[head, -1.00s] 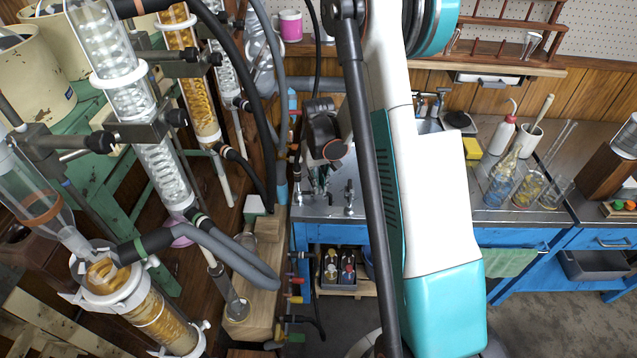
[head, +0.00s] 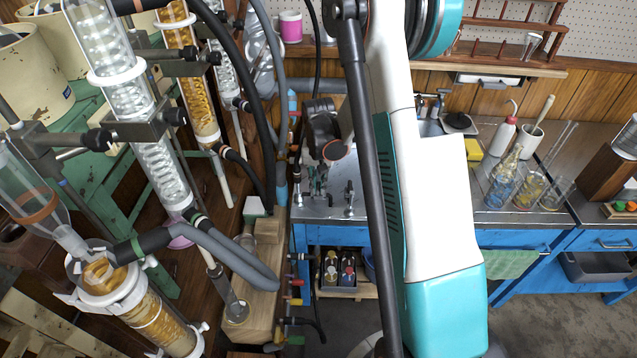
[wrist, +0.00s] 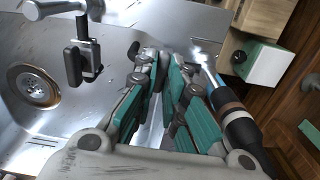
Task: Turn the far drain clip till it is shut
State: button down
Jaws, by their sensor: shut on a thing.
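My gripper (head: 318,188) reaches down at the left end of the steel sink top in the head view. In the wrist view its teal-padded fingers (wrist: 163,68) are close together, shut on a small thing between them. That thing, at the place of the far drain clip, is hidden by the fingers, so its turn angle cannot be read. A metal tap fitting with a dark handle (wrist: 84,62) stands apart to the left of the fingers. It also shows in the head view (head: 349,199).
A dark tube with a brown band (wrist: 230,108) lies close to the right finger. A wooden block with a white and green piece (wrist: 262,62) is beyond it. A round sink drain (wrist: 35,86) is at left. Glass condensers (head: 160,170) and a grey hose (head: 235,262) crowd the left.

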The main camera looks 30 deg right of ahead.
aim_at(319, 186)
jog(key=c, duration=1.7)
grip_release()
jog(key=shift+o, duration=0.2)
notch_tip(319, 186, up, 12)
